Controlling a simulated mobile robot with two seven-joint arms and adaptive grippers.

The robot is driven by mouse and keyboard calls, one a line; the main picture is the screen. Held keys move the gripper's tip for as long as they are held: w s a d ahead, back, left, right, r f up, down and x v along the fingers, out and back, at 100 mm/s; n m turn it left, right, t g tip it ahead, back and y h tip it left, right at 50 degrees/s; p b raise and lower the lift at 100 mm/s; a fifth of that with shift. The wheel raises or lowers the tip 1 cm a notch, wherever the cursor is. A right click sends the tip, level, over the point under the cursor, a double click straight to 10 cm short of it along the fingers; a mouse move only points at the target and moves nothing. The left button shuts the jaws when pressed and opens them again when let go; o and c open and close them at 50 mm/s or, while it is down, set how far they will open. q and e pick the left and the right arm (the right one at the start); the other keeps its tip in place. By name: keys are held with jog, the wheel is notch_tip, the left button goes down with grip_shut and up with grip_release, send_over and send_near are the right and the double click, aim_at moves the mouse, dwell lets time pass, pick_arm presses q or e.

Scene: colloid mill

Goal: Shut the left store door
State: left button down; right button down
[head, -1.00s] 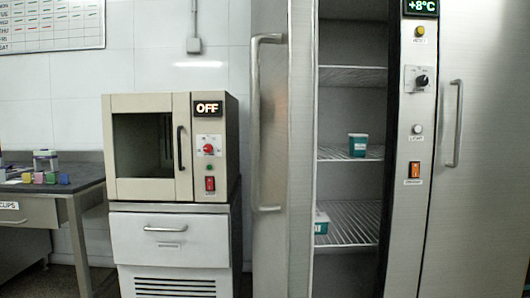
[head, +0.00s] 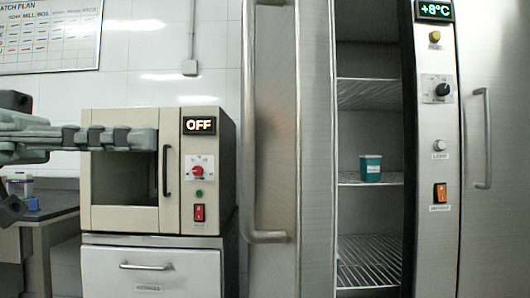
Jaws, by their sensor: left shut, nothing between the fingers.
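The left store door (head: 270,150) stands open in the middle of the head view, with its long vertical metal handle (head: 250,120) on its left side. To its right the store's inside shows wire shelves (head: 368,178). My left gripper (head: 150,139) comes in from the left edge, in front of the beige oven-like unit. Its fingers are shut and empty, well to the left of the door handle and apart from it. My right gripper is not in view.
A teal tub (head: 371,170) stands on the middle shelf. The control panel (head: 437,150) and the closed right door (head: 492,200) are at the right. The beige unit (head: 120,222) sits on a drawer cabinet (head: 150,255), left of the open door. A dark-topped bench (head: 50,212) is at far left.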

aim_at(294, 138)
pick_arm(q)
jog(key=d, duration=0.4)
jog(key=w+d, duration=0.1)
jog(key=d, duration=0.4)
jog(key=w+d, duration=0.1)
jog(key=d, duration=0.3)
jog(key=shift+d, duration=0.4)
jog(key=shift+r, duration=0.1)
